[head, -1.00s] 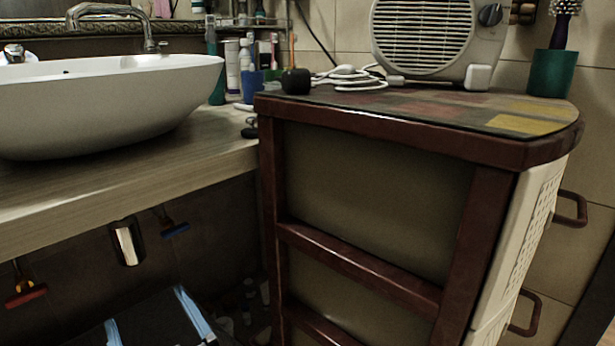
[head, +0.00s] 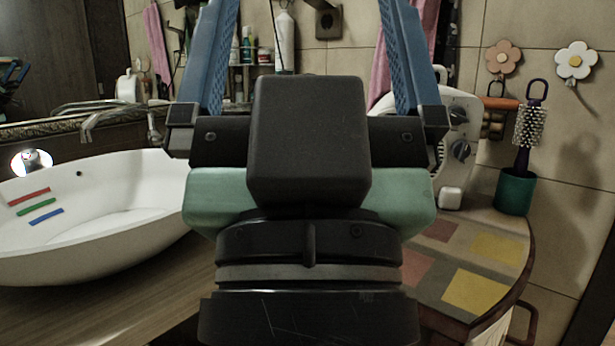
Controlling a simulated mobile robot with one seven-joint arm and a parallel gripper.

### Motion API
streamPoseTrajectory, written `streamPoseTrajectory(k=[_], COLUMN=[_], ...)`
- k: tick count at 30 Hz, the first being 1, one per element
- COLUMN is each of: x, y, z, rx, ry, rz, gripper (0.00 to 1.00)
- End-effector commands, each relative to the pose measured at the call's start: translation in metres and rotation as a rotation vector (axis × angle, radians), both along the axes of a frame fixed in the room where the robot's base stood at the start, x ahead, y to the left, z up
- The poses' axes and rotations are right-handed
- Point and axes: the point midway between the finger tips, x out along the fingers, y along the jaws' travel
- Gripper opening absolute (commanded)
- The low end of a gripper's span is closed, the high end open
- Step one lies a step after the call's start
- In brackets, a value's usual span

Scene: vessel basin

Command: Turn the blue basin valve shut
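My gripper (head: 310,40) fills the middle of the head view, raised and pointing up and away from the camera. Its two blue fingers stand wide apart with nothing seen between them; their tips run to the top edge. The white basin (head: 100,225) is left of my gripper, with red, green and blue marks on its inner wall. A curved metal tap (head: 95,120) stands behind it. The blue valve is not visible now; the underside of the counter is out of view.
The wooden counter (head: 165,315) carries the basin. At right, a patchwork-topped cabinet (head: 490,245) holds a pale heater (head: 460,120) and a green cup (head: 514,195) with a brush. Flower hooks (head: 575,62) are on the tiled wall. My arm hides the middle.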

Motion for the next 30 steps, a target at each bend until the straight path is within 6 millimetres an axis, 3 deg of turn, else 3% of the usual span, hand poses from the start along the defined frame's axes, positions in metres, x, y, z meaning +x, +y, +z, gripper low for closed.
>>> streamPoseTrajectory(k=[1, 21, 25, 30], x=[0.000, 0.001, 0.001, 0.001], y=[0.000, 0.001, 0.001, 0.001], z=[0.032, 0.234, 0.267, 0.291], rx=[-0.001, -0.001, -0.002, -0.002], ry=[0.001, 0.003, 0.003, 0.004], rz=[0.001, 0.003, 0.003, 0.003], gripper=[1.00, 1.00, 1.00, 1.00])
